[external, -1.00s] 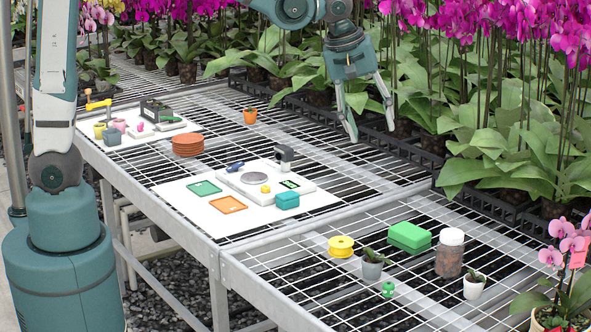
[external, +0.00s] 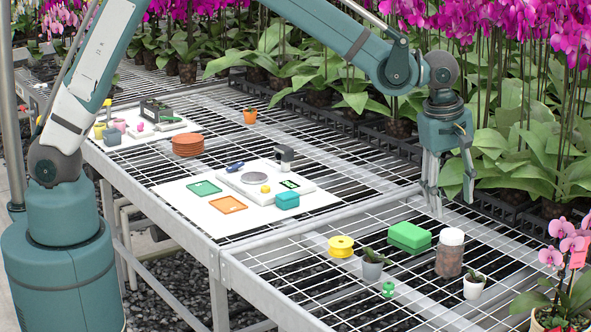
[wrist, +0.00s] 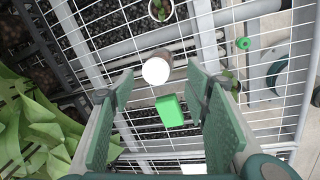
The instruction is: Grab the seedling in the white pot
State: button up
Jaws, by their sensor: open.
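The white pot (external: 473,289) with a small green seedling stands on the wire bench at the front right in the external view. In the wrist view its white rim (wrist: 171,16) shows at the top edge, partly cut off, with the seedling inside. My gripper (external: 453,205) is open and empty, pointing down above the bench, behind and above the pot. Its two fingers (wrist: 160,83) frame the jar lid and green block in the wrist view, well short of the white pot.
A jar with a white lid (external: 451,237) stands close beside the white pot, toward my gripper. Near it are a green block (external: 409,236), a grey pot with a seedling (external: 372,270), a yellow spool (external: 341,246) and a small green object (external: 388,290). Orchids line the back.

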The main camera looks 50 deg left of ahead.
aim_at(475, 283)
jog(key=d+f, duration=0.3)
jog(key=s+d+f+n, duration=0.1)
jog(key=d+f, duration=0.2)
jog(key=d, duration=0.1)
jog(key=d+f+n, duration=0.1)
jog(key=d+f, duration=0.2)
jog(key=d, duration=0.1)
jog(key=shift+s+g+p, duration=0.2)
jog(key=shift+g+p, duration=0.1)
jog(key=shift+p, duration=0.05)
jog(key=shift+r, duration=0.1)
jog(key=shift+w+f, duration=0.15)
jog(key=shift+f, duration=1.15)
jog(key=shift+f, duration=0.15)
jog(key=shift+w+f+b, duration=0.15)
jog(key=shift+f+b, duration=0.3)
jog(key=shift+f, duration=0.8)
jog(key=shift+w+f+b, duration=0.1)
jog(key=shift+f+b, duration=0.3)
jog(key=shift+f, duration=0.8)
jog(key=c, duration=0.9)
jog(key=shift+c, duration=0.2)
